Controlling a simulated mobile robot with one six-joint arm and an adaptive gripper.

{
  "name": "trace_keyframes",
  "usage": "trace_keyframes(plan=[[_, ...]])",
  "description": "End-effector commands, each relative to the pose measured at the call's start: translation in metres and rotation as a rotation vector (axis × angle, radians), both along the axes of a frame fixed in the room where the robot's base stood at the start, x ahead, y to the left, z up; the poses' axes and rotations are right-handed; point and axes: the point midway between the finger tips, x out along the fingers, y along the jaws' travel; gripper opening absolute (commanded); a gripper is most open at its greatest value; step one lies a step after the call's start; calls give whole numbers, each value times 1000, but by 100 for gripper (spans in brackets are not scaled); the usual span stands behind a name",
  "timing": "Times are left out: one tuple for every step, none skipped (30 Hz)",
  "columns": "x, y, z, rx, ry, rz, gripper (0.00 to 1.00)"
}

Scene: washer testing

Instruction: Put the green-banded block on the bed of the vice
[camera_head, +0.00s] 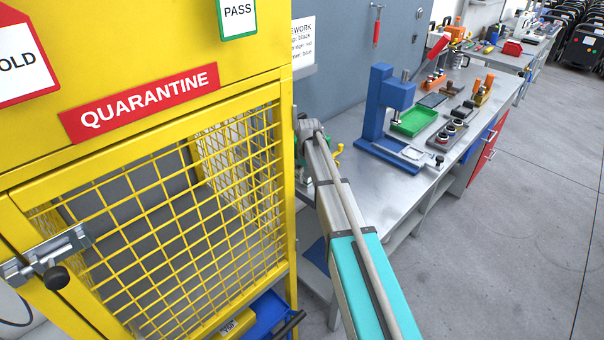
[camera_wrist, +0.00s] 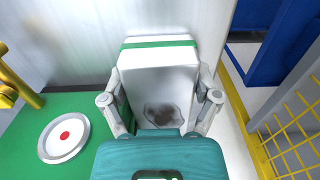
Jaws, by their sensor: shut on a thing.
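In the wrist view my gripper (camera_wrist: 160,98) is shut on the green-banded block (camera_wrist: 158,72), a pale grey block with a green band near its far end and a dark smudge on its face. One finger is on each side of it. Whether the block touches the surface beneath is unclear.
A green mat (camera_wrist: 92,152) with a white red-dotted disc (camera_wrist: 64,137) lies left of the block. A yellow quarantine cage (camera_head: 285,140) stands left of my arm. The bench (camera_head: 345,135) carries a green tray (camera_head: 414,132) and tools. Yellow mesh (camera_wrist: 292,125) is close on the right.

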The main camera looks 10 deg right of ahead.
Motion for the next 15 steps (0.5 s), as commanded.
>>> trace_keyframes(plan=[[0, 0, 0, 0, 0, 0, 19], [0, 0, 0, 0, 0, 0, 19], [0, 0, 0, 0, 0, 0, 19], [0, 0, 0, 0, 0, 0, 19], [0, 0, 0, 0, 0, 0, 19], [0, 0, 1, 0, 0, 0, 19], [0, 0, 1, 0, 0, 0, 19], [0, 0, 2, 0, 0, 0, 19], [0, 0, 3, 0, 0, 0, 19], [0, 0, 4, 0, 0, 0, 19], [0, 0, 5, 0, 0, 0, 19], [0, 0, 6, 0, 0, 0, 19], [0, 0, 8, 0, 0, 0, 19], [0, 0, 9, 0, 0, 0, 19], [0, 0, 12, 0, 0, -1, 19]])
